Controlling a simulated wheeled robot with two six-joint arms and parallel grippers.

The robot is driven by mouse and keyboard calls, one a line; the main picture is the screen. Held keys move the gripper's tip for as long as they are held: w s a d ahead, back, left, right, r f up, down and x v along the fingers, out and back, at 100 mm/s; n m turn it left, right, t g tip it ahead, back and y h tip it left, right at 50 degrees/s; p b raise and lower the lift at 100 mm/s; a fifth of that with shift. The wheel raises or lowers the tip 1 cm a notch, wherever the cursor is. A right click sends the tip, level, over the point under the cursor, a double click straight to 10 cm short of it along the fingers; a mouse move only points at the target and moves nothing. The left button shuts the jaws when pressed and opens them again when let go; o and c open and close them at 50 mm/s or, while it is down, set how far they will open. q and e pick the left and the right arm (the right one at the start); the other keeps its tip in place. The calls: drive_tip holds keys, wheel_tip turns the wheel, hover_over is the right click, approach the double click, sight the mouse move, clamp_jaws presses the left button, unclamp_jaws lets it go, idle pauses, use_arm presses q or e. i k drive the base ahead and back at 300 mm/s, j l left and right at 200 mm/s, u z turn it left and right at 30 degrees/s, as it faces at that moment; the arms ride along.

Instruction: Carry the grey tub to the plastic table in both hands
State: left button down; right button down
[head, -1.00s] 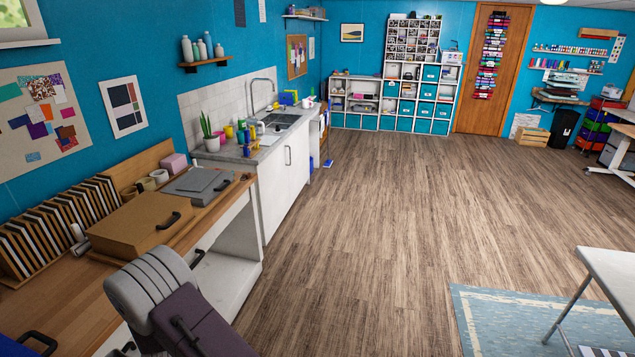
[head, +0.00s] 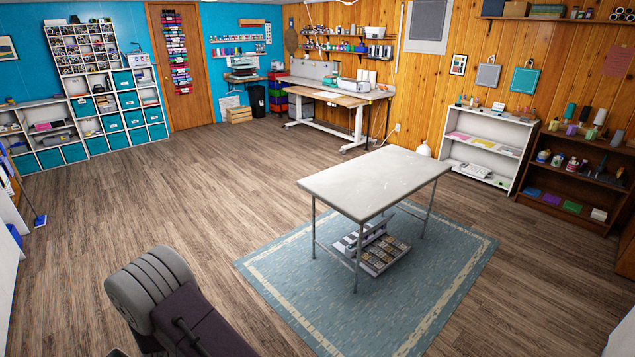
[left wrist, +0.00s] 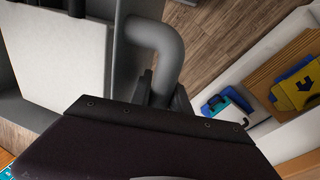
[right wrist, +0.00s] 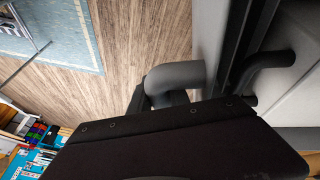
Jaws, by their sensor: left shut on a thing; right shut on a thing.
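The grey tub shows only in part. Its left handle (left wrist: 158,40) is a bent grey bar in the left wrist view, and its right handle (right wrist: 178,74) shows in the right wrist view. My left gripper (left wrist: 160,88) is shut on the left handle. My right gripper (right wrist: 160,96) is shut on the right handle. Most of the tub is hidden, and it is not clearly visible in the head view. The plastic table (head: 375,182), with a pale top and thin grey legs, stands ahead, right of centre in the head view. Its top looks bare.
The table stands on a blue rug (head: 290,275), with a rack of small goods (head: 385,255) beneath. Wooden floor (head: 190,190) is open left of the rug. A white shelf (head: 485,150) and brown shelf (head: 570,180) line the right wall. Cube shelving (head: 100,100) stands far left.

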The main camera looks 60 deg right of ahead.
sight(382, 177)
drive_tip(key=z, duration=3.2)
drive_tip(key=i+j+z, duration=0.1)
drive_tip(key=i, duration=2.95)
drive_tip(key=i+l, duration=0.1)
drive_tip(key=i, duration=0.55)
drive_tip(key=i+l+u, duration=0.15)
drive_tip(key=i, duration=0.5)
drive_tip(key=i+j+u, duration=0.15)
drive_tip(key=i+u, duration=0.15)
drive_tip(key=u, duration=0.2)
drive_tip(key=i+u, duration=0.3)
drive_tip(key=u, duration=0.2)
drive_tip(key=i+u, duration=0.3)
drive_tip(key=u, duration=0.2)
drive_tip(key=i+u, duration=0.15)
drive_tip(key=u, duration=0.25)
drive_tip(key=i+l+u, duration=0.1)
drive_tip(key=u, duration=0.3)
drive_tip(key=i, duration=0.1)
